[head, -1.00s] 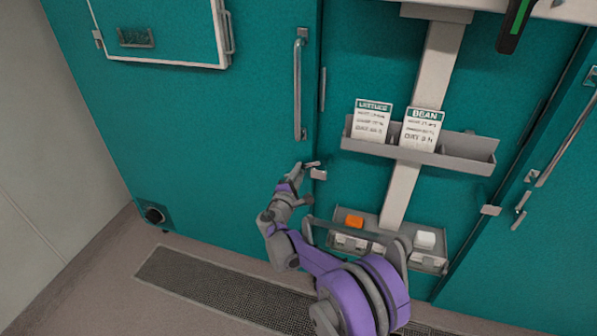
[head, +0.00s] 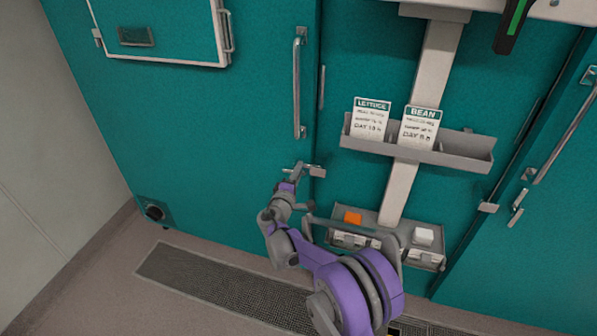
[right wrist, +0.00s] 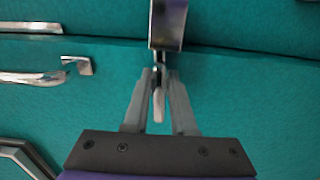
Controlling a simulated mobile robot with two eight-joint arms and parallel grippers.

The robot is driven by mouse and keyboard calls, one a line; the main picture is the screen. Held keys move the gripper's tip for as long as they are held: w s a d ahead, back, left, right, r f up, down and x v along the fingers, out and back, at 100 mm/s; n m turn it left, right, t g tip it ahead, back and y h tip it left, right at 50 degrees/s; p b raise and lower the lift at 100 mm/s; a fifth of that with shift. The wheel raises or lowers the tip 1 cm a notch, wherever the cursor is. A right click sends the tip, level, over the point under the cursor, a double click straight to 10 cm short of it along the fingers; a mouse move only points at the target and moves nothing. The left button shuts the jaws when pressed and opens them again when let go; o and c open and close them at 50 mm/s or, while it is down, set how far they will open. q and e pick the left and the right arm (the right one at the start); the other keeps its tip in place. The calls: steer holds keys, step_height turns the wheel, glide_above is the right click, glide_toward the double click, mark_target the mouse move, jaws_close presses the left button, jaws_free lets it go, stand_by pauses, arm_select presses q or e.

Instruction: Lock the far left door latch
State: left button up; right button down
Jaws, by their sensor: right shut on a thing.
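The far left teal door (head: 220,130) has a long vertical metal handle (head: 298,85). Its small metal latch catch (head: 318,171) sits at the door's right edge, below the handle. My right gripper (head: 297,171) is at this latch, beside the catch. In the right wrist view, my right gripper (right wrist: 158,92) is shut on the small latch lever (right wrist: 158,106), which lies between the fingers. The shiny catch (right wrist: 167,25) is just beyond the fingertips. The fingers partly hide the lever. My left gripper is not in view.
A grey rack (head: 450,157) with lettuce and bean cards is right of the door. A lower tray (head: 385,238) holds an orange block (head: 353,217) and a white block (head: 423,236). Another door with a handle and latch (head: 517,208) is at right. A floor grate (head: 220,290) lies below.

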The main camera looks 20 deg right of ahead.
steer(key=shift+a, duration=0.15)
stand_by(0.5)
steer(key=c, duration=0.8)
jaws_free()
steer(key=shift+o, duration=0.2)
steer(key=v, duration=1)
steer(key=shift+s+a, duration=0.25)
steer(key=shift+s, duration=0.05)
steer(key=shift+d, duration=0.1)
